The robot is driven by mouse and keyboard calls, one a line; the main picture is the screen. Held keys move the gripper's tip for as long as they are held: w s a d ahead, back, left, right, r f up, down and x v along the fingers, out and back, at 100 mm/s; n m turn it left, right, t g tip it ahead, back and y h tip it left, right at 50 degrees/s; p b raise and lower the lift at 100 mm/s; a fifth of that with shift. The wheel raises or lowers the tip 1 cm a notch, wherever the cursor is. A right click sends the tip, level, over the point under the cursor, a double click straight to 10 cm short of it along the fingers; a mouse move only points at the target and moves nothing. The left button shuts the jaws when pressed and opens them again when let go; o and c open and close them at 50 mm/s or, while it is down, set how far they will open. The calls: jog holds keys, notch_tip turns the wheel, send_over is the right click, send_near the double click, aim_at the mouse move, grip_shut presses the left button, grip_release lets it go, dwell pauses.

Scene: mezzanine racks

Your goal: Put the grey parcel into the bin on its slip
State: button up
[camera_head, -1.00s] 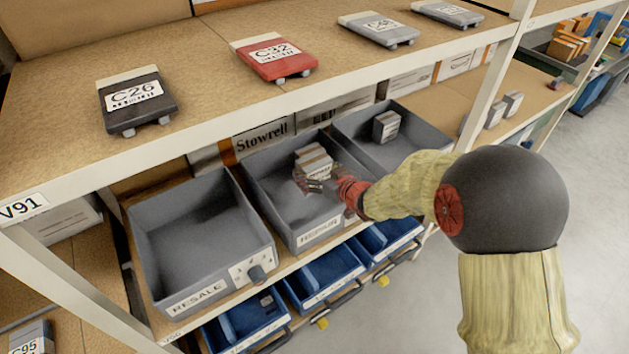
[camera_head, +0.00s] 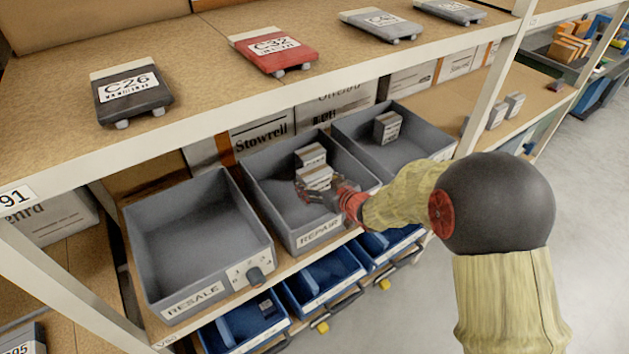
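My gripper (camera_head: 318,191) reaches down into the middle grey bin (camera_head: 256,185), whose front label reads REPAIR. Two small grey parcels with pale bands show in that bin. The nearer grey parcel (camera_head: 316,177) is right at my fingers, and the farther one (camera_head: 310,153) is just behind it. The fingers lie around or against the nearer parcel; their tips are small and partly hidden, so I cannot tell whether they grip it. No slip text on the parcel is readable.
An empty grey RESALE bin (camera_head: 200,240) stands at left. A third grey bin (camera_head: 436,140) at right holds a grey parcel (camera_head: 387,127). Blue bins (camera_head: 322,280) sit below. The shelf above (camera_head: 215,75) carries labelled cases, including a red one (camera_head: 273,50).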

jog(key=o, duration=0.5)
jog(key=shift+r, duration=0.15)
jog(key=shift+r+p, duration=0.3)
jog(key=shift+r, duration=0.1)
jog(key=p+v, duration=0.3)
jog(key=v, duration=0.9)
jog(key=shift+r+p, duration=0.1)
jog(key=shift+p, duration=0.3)
